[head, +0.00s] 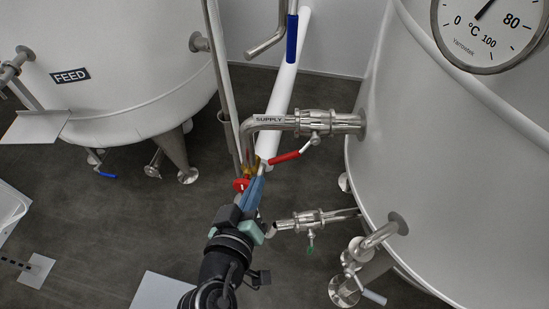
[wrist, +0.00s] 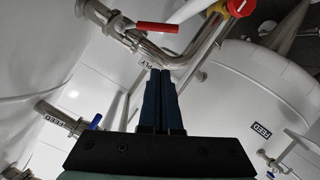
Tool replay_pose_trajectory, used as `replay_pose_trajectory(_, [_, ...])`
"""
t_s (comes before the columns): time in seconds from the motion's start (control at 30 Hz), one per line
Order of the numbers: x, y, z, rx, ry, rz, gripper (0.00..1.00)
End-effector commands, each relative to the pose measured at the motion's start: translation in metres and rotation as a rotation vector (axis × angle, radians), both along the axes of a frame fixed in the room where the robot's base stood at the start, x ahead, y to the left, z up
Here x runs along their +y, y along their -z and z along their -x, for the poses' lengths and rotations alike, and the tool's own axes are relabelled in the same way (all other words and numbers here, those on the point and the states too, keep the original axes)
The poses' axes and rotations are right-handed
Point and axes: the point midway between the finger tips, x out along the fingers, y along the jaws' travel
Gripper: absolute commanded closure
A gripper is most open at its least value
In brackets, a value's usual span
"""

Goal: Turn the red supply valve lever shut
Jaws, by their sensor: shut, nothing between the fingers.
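The red supply valve lever (head: 285,157) hangs below the valve body (head: 315,124) on the steel pipe labelled SUPPLY, beside the right-hand tank. The lever slants down and left from the valve, ending close to my gripper in the picture. It also shows near the top of the wrist view (wrist: 157,27), beyond the fingertips. My gripper (head: 259,174) points up toward the pipe, its blue fingers shut and empty; it also shows in the wrist view (wrist: 161,72). The lever appears apart from the fingers, a little to their right in the head view.
A red round fitting (head: 241,184) sits just left of my fingers. A blue-handled pipe (head: 292,38) is above, and a green-handled valve (head: 310,238) below right. The left tank carries a FEED label (head: 70,76). Dark floor (head: 130,220) lies open to the left.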

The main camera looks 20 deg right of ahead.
Motion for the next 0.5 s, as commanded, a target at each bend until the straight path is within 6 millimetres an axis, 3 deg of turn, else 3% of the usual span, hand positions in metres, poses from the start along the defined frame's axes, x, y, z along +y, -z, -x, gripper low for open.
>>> replay_pose_trajectory(0.4, [-0.047,0.026,-0.067,-0.002,0.003,-0.003,1.0])
replay_pose_trajectory(0.5, [-0.057,0.041,-0.068,0.002,0.002,-0.002,1.0])
